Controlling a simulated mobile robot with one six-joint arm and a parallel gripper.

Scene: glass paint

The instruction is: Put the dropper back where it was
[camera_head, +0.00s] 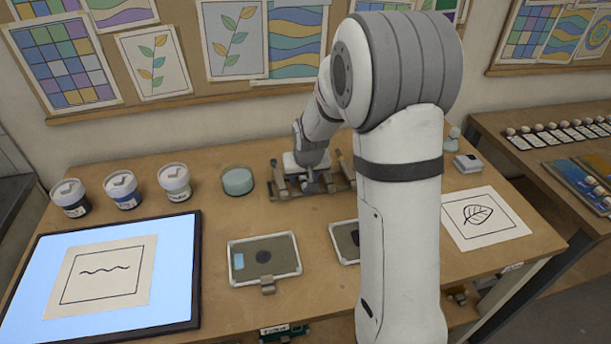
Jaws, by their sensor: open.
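My gripper (313,186) is at the back middle of the table, low over a brown wooden rack (284,195). It is small in the view, and its fingers are hard to make out against the rack. The rack has upright posts at its left and right ends. I cannot clearly pick out the dropper; it may be hidden by my gripper and arm or be too small to tell from the rack parts.
Three white-lidded jars (122,190) and a teal pot (238,181) stand left of the rack. A lit panel (185,270) fills the front left. A grey tray (265,258) lies in front; another (345,240) is partly behind my arm. A leaf drawing (485,217) lies right.

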